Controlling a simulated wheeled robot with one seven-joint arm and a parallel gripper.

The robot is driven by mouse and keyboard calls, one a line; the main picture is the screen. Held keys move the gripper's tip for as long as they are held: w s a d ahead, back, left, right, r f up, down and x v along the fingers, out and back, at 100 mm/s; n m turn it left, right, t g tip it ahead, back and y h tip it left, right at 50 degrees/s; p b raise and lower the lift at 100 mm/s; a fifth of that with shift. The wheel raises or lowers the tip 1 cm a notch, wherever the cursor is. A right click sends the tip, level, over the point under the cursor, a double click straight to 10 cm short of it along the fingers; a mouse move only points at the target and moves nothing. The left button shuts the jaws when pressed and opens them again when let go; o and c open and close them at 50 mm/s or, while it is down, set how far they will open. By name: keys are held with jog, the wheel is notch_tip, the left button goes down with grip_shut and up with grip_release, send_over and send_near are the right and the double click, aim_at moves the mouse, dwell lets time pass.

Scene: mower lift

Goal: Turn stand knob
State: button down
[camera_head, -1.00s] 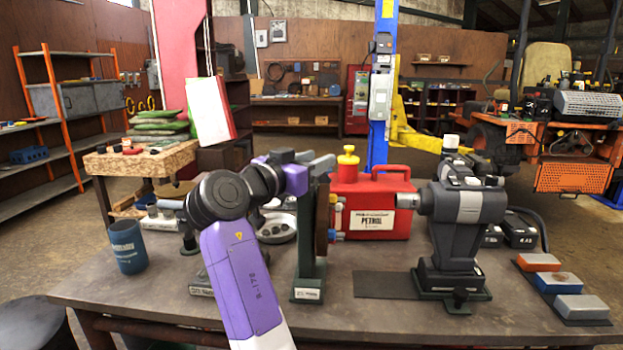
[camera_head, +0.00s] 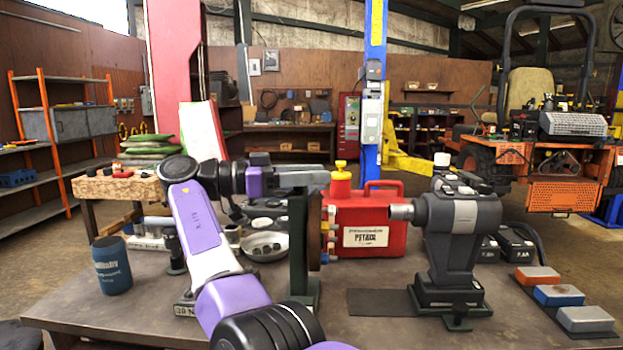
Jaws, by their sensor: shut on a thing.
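A dark green upright stand (camera_head: 298,245) is on the near bench, left of the red petrol can. It carries a brown disc (camera_head: 314,232) seen edge-on, with small coloured knobs (camera_head: 326,228) on its right side. My gripper (camera_head: 318,178) reaches from the left, level, to the top of the stand. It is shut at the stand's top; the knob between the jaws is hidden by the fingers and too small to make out.
The red petrol can (camera_head: 368,216) stands close behind the disc. A grey-black bench machine (camera_head: 455,235) points its spindle at the disc from the right. A blue cup (camera_head: 112,265) and a metal bowl (camera_head: 264,246) are to the left.

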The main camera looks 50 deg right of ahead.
jog(key=shift+s+f+m+g+y+b, duration=0.25)
jog(key=shift+m+g+y+b, duration=0.1)
jog(key=shift+m+g+y, duration=0.45)
jog(key=c, duration=0.9)
grip_release()
jog(key=shift+r, duration=0.1)
